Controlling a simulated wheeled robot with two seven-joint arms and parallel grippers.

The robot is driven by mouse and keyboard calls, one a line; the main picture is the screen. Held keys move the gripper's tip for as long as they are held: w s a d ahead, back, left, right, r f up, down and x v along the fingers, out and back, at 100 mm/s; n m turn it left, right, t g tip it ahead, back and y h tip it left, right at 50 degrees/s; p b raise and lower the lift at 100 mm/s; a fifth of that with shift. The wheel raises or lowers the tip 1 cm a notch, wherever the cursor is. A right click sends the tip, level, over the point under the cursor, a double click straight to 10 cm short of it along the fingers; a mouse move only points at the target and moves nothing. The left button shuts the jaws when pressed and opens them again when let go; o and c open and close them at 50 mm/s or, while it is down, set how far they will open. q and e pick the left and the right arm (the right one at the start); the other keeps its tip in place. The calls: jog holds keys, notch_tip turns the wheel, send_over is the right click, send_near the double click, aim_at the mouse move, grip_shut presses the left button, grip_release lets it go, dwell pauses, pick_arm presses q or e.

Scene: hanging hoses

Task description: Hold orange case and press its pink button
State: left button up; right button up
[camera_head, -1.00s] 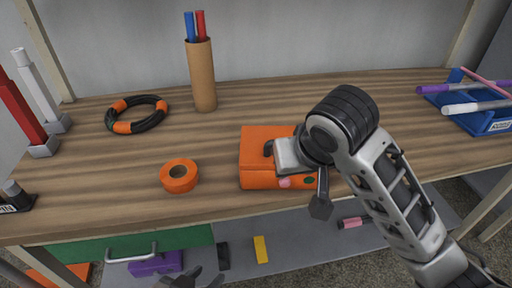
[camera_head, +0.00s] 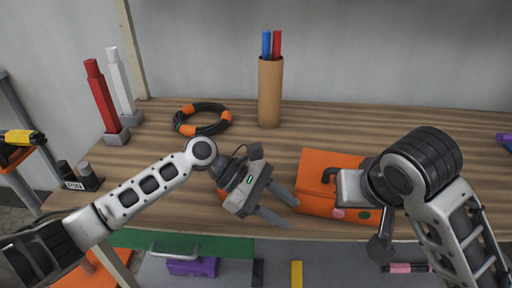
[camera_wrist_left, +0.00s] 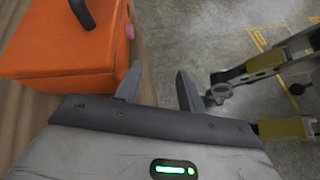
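The orange case (camera_head: 335,160) sits on the wooden table near its front edge, with a dark handle (camera_head: 328,175) on top. Its pink button (camera_head: 338,213) is low on the front face beside a green spot; the button also shows at the case's edge in the left wrist view (camera_wrist_left: 128,52). My left gripper (camera_head: 290,214) is open and empty, just left of the case's front; its open fingers also show in the left wrist view (camera_wrist_left: 157,78). My right gripper (camera_head: 352,188) is at the case's right top, covering part of it; whether its fingers grip the handle is hidden.
A cardboard tube with blue and red pens (camera_head: 270,92) and a black-orange ring (camera_head: 203,120) stand behind. Red and white posts (camera_head: 103,98) are at left. A purple thing (camera_head: 190,267) lies below the table.

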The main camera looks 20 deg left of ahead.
aim_at(323, 176)
pick_arm(q)
jog(key=w+a+r+n+t+h, duration=0.1)
jog(key=w+a+r+n+t, duration=0.15)
jog(key=r, duration=0.25)
jog(key=w+a+r+n+t, duration=0.1)
jog(key=w+a+r+n, duration=0.1)
jog(key=a+r+n, duration=0.15)
jog(key=shift+m, duration=0.3)
jog(key=x, duration=1.4)
jog(key=shift+w+d+r, duration=0.15)
jog(key=shift+w+d, duration=0.1)
grip_shut()
jog(key=c, duration=0.6)
grip_release()
grip_shut()
jog(key=shift+s+f+p, duration=0.1)
jog(key=shift+f+p, duration=0.3)
jog(key=shift+p, duration=0.1)
